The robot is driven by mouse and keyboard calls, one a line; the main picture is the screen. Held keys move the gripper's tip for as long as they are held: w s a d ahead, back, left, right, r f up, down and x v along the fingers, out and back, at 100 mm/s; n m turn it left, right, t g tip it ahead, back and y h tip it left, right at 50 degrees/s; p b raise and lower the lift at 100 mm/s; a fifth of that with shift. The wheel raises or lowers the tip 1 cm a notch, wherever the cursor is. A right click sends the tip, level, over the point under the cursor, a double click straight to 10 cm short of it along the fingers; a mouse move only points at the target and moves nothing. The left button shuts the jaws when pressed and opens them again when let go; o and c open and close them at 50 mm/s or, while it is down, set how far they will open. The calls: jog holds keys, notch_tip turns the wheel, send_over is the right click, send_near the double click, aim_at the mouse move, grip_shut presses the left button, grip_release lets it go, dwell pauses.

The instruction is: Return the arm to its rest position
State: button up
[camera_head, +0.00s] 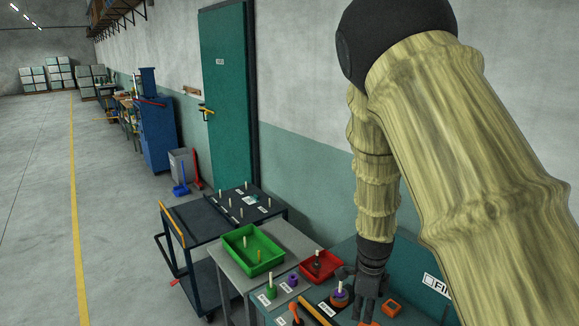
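My arm enters from the right, bends at the top of the head view and hangs down over the work table (412,262). My gripper (368,312) is at its lower end, low over the table. A dark round piece with a purple top and a pale peg (340,295) stands just left of it, and a small orange block (392,308) lies just right. Something orange shows at the fingertips at the bottom edge. I cannot tell whether the fingers hold it or how far apart they are.
A red tray (321,271) and a green tray (254,266) stand to the left. Small green (271,293) and purple (292,280) pieces sit near them. A dark cart (203,236) with pegs on top stands farther left. A teal door and wall lie behind. The floor at left is clear.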

jog(key=s+d+f+n+h, duration=0.1)
jog(key=s+d+f+n, duration=0.3)
jog(key=s+f, duration=0.55)
jog(key=s+d+f+n+h, duration=0.1)
jog(key=s+d+f+n, duration=0.1)
jog(key=s+f+n, duration=0.7)
jog(key=s+a+f+n+y, duration=0.15)
jog(key=s+f+n, duration=0.3)
jog(key=s, duration=0.45)
jog(key=s+a+f+n+y, duration=0.15)
jog(key=s+f+n, duration=0.3)
jog(key=s, duration=0.55)
notch_tip(320, 180, down, 13)
jog(key=h+b, duration=0.1)
jog(key=b, duration=1.3)
jog(key=shift+w, duration=0.25)
